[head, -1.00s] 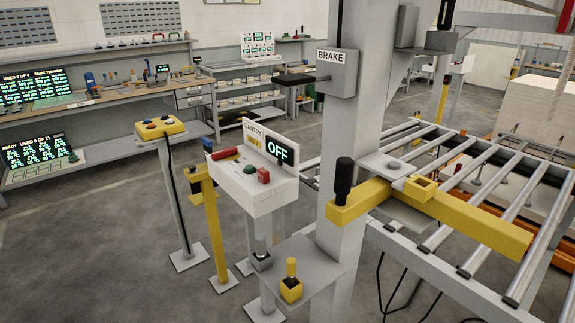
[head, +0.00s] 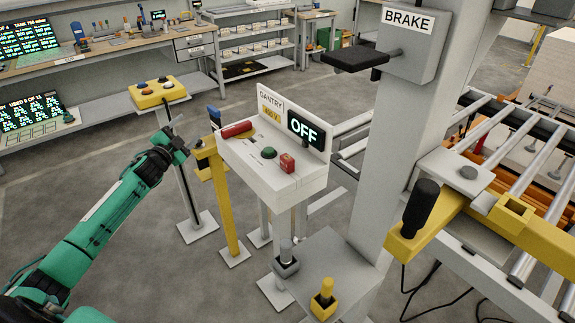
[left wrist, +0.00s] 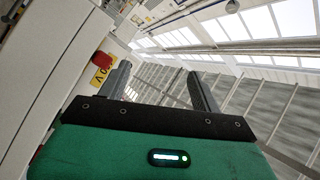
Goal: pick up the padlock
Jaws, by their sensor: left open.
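No plain padlock shape stands out in the head view. On the small grey shelf (head: 335,262) at the post are a yellow block with an upright yellow stem (head: 323,299) and a grey block with a grey stem (head: 286,260). I cannot tell whether either is the padlock. My left gripper (head: 172,132) is left of the white control box and above and left of both blocks, well apart from them. In the left wrist view the left gripper's two fingers (left wrist: 160,82) are spread with nothing between them. My right gripper is not in view.
The white control box (head: 270,180) reads OFF and carries a red handle, green button and red block. A yellow post (head: 224,200) and a button stand (head: 160,92) are close by. The grey BRAKE post (head: 410,130) and roller conveyor (head: 520,170) are at the right.

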